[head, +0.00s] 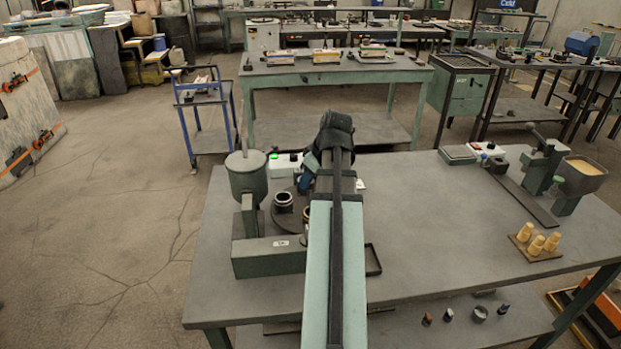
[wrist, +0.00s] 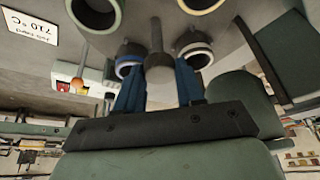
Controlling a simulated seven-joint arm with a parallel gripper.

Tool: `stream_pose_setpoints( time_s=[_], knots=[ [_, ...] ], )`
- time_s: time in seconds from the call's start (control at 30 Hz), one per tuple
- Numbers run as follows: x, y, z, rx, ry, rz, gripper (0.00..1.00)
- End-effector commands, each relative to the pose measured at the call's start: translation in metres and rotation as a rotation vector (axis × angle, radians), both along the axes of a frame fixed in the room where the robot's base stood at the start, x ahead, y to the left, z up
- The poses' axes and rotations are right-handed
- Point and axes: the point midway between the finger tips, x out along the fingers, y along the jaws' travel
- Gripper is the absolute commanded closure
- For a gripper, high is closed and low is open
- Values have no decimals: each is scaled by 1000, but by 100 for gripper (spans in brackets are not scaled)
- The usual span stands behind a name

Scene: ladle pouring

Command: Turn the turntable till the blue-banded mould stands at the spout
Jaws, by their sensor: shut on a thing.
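The turntable (wrist: 228,72) is a dark grey disc carrying several dark cup-like moulds. The blue-banded mould (wrist: 129,66) stands beside my left finger in the wrist view. A white-banded mould (wrist: 196,52) stands by the other finger. My gripper (wrist: 158,85) has blue fingers and is shut on the dark upright peg (wrist: 158,68) between these moulds. In the head view my arm hides most of the turntable (head: 275,211); a mould with a pale rim (head: 284,199) shows at its left, and the blue band cannot be made out. The green pot (head: 247,175) stands left of the turntable; its spout is not clear.
A green block (head: 268,257) lies in front of the pot. A white button box (head: 285,164) stands behind the turntable. Yellow pieces (head: 536,240) on a board are at the right. The tabletop's middle (head: 430,215) is clear.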

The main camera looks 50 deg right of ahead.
Motion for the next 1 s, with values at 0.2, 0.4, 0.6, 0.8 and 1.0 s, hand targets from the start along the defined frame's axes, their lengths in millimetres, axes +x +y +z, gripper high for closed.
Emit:
stream_pose_setpoints(
  time_s=[0.2,0.4,0.6,0.8,1.0],
  knots=[
    [0,0,0,2,0,9,100],
    [0,0,0,2,0,50,100],
    [1,-1,1,2,0,130,100],
    [1,-2,1,2,0,229,100],
    [1,-3,1,2,-1,330,100]
  ],
)
